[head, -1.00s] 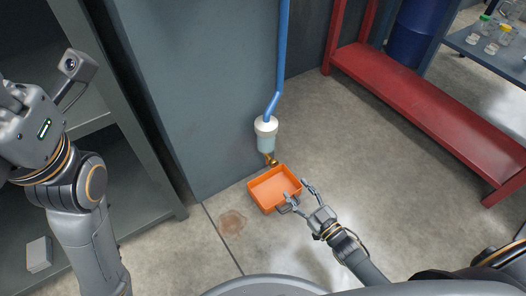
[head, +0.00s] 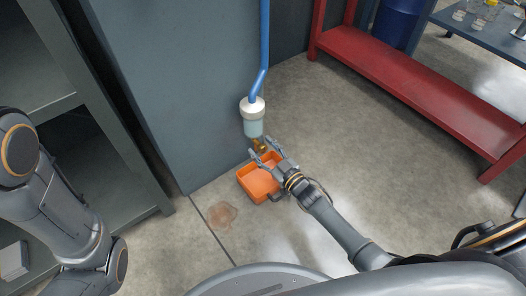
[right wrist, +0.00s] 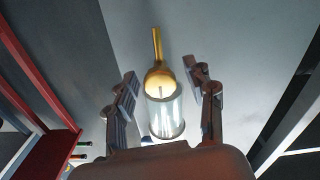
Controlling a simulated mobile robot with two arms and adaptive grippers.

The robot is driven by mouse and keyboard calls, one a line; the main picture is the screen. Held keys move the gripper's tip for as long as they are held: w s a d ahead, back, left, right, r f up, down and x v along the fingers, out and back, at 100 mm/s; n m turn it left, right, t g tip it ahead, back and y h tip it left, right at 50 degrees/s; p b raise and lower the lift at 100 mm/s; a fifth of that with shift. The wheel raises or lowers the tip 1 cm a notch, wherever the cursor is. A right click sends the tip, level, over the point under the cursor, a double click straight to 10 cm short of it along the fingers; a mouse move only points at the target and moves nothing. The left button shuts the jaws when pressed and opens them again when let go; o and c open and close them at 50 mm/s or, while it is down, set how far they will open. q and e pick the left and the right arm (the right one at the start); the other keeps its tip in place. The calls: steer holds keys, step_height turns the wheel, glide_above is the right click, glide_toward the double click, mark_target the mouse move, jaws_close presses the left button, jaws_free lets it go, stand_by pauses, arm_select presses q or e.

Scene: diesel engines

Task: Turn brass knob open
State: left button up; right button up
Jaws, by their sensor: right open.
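The brass knob (head: 259,146) sits at the bottom of a clear cup with a white cap (head: 252,107), under a blue pipe. My right gripper (head: 262,149) is open at the knob, with a fingertip on each side of it. In the right wrist view, the brass knob (right wrist: 158,79) and its thin stem show between the two spread fingers of the gripper (right wrist: 160,71), with gaps on both sides. The clear cup (right wrist: 165,115) shows there too. My left arm is at the left edge, its gripper out of view.
An orange tray (head: 262,184) stands on the floor below the knob, partly under my right gripper. A brown stain (head: 221,214) is beside it. The blue pipe (head: 264,45) runs up the grey cabinet. A red bench (head: 420,95) stands at right. Floor between is clear.

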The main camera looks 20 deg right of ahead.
steer(key=shift+w, duration=0.1)
jaws_close()
